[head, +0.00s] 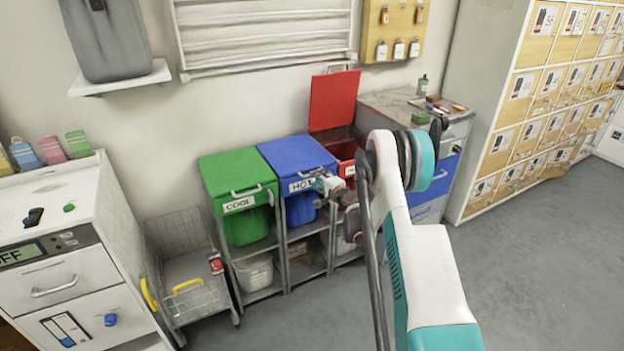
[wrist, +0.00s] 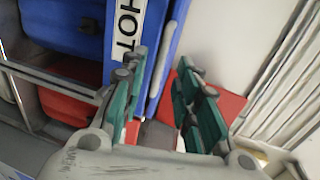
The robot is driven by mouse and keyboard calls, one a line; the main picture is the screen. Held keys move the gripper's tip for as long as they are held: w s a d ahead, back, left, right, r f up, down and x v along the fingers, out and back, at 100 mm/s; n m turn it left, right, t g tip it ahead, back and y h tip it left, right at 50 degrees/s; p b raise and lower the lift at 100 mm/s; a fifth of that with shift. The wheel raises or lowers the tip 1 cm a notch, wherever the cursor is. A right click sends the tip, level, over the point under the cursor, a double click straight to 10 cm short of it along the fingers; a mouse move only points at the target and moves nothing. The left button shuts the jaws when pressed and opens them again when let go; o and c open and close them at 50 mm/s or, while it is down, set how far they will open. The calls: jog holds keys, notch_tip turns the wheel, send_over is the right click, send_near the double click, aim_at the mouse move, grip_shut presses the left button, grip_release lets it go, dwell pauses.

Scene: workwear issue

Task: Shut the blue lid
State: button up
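The blue lid (head: 297,153) lies flat on the blue bin (head: 300,210) and looks shut. Its front carries a white "HOT" label (head: 302,185), which also shows in the wrist view (wrist: 130,25). My gripper (head: 328,186) is at the right part of the lid's front edge. In the wrist view, the green fingers of my gripper (wrist: 160,65) are apart. A grey bar (wrist: 161,72) on the lid's front, which looks like its handle, shows between the fingertips; whether they touch it I cannot tell.
The green bin's lid (head: 237,171) is down at the left. The red lid (head: 334,100) stands open at the right. A wire cart (head: 190,262) is left of the bins, a grey-topped cabinet (head: 385,100) right. The floor in front is clear.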

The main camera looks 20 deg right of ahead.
jog(key=b+x, duration=0.1)
jog(key=x, duration=0.4)
jog(key=shift+w+f, duration=0.1)
jog(key=shift+w, duration=0.25)
jog(key=shift+c, duration=0.3)
grip_shut()
